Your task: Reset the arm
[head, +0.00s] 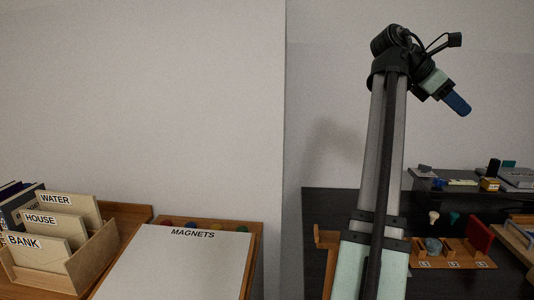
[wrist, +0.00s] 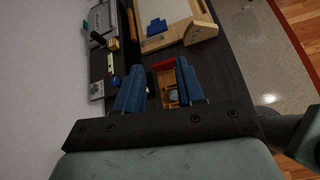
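My gripper (head: 457,103) is raised high above the dark desk (head: 316,215) in the head view, with its blue fingers pointing down and to the right. In the wrist view, my gripper (wrist: 160,80) shows two blue fingers apart with an empty gap between them. Through the gap I see a wooden rack with a red piece (wrist: 163,65) well below. My gripper touches nothing.
A wooden rack (head: 455,264) with labelled slots holds a red piece (head: 479,235) and other small items. A dark riser (head: 437,190) stands behind it. A MAGNETS board (head: 180,262) and a file box (head: 92,259) stand left. Air around my gripper is clear.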

